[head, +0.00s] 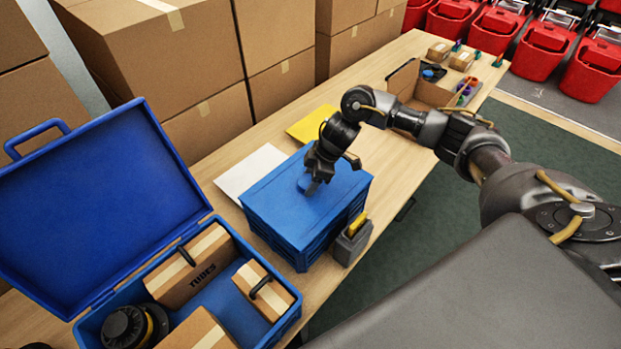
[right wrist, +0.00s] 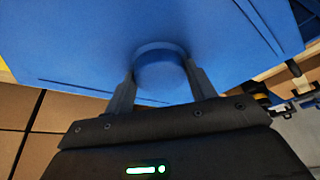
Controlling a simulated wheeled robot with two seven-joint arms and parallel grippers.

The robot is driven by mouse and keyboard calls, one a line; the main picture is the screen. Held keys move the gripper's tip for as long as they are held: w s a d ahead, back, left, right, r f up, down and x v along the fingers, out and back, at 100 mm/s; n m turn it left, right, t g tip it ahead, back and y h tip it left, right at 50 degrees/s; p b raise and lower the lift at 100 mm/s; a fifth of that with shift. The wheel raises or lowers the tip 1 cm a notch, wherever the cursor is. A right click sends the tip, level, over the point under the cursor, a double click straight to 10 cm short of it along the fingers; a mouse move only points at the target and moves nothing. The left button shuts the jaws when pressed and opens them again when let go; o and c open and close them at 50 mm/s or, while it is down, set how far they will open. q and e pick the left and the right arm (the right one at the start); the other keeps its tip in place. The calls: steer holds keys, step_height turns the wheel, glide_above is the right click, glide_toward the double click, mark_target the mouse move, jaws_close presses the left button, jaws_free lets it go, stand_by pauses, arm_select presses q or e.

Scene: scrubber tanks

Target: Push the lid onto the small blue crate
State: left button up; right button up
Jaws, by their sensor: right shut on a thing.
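The small blue crate (head: 300,243) stands on the wooden table with the blue lid (head: 342,190) lying over its top. Whether the lid is fully seated I cannot tell. My right gripper (head: 314,187) reaches down to the lid's top. In the right wrist view, its two fingers (right wrist: 160,92) sit either side of a round blue knob (right wrist: 160,65) on the lid (right wrist: 85,45), shut on it. The knob is mostly hidden by the gripper in the head view. My left gripper is not in view.
A large blue case (head: 95,205) with its lid raised stands at the left, holding cartons. A grey holder (head: 351,243) with a yellow item stands against the crate's right side. White (head: 245,168) and yellow (head: 312,124) sheets lie behind. An open carton (head: 420,93) stands farther back.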

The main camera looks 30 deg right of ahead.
steer(key=shift+f, duration=0.55)
stand_by(0.4)
steer(key=o, duration=1.2)
steer(key=shift+o, duration=0.4)
steer(key=o, duration=0.3)
steer(key=shift+r, duration=0.1)
step_height(320, 180, up, 7)
steer(key=p, duration=0.7)
